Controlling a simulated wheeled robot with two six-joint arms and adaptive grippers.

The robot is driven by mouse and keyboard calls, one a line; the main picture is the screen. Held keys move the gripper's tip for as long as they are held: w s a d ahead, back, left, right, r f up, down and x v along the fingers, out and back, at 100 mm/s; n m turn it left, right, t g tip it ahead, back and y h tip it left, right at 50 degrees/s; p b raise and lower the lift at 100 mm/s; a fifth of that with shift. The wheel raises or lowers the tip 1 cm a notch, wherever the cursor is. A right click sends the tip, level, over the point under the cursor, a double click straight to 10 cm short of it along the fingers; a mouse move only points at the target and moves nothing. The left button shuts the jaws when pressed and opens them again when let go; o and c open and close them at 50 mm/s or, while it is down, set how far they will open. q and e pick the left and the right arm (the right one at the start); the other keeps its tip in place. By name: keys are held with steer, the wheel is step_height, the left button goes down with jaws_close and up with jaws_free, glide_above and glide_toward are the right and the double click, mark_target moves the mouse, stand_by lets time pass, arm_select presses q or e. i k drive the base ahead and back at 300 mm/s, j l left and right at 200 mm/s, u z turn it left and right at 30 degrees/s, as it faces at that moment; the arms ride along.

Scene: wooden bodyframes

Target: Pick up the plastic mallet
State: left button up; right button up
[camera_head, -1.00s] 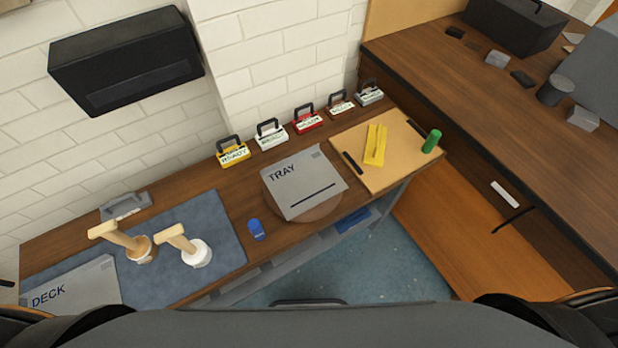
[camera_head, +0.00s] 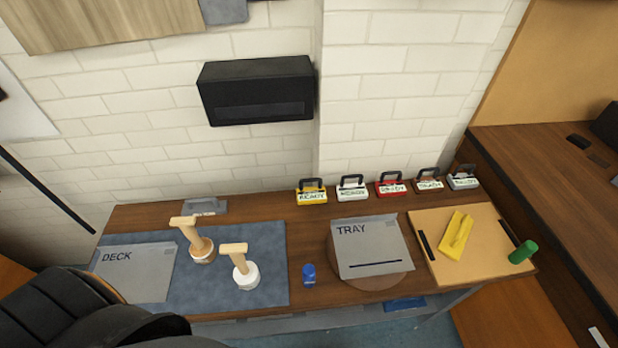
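Two mallets stand head-down on the blue-grey mat (camera_head: 250,293), their pale wooden handles pointing up and leaning left. The mallet with a white, plastic-looking head (camera_head: 246,275) is nearer and to the right. The mallet with a brown head (camera_head: 202,250) is behind it to the left. Nothing touches either mallet. Black rounded parts of my own body show at the lower left. Neither gripper is in view.
A grey DECK panel (camera_head: 134,272) lies on the mat's left. A blue object (camera_head: 309,274) stands right of the mat, then a grey TRAY sheet (camera_head: 372,245). Several labelled boxes line the wall. A board (camera_head: 440,220) holds a yellow item; a green cylinder (camera_head: 523,252) is beside it.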

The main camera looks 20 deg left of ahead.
mark_target(246, 273)
steer(key=k+j+u, duration=0.1)
steer(key=u, duration=0.35)
steer(key=j+u, duration=0.45)
steer(key=l, duration=0.1)
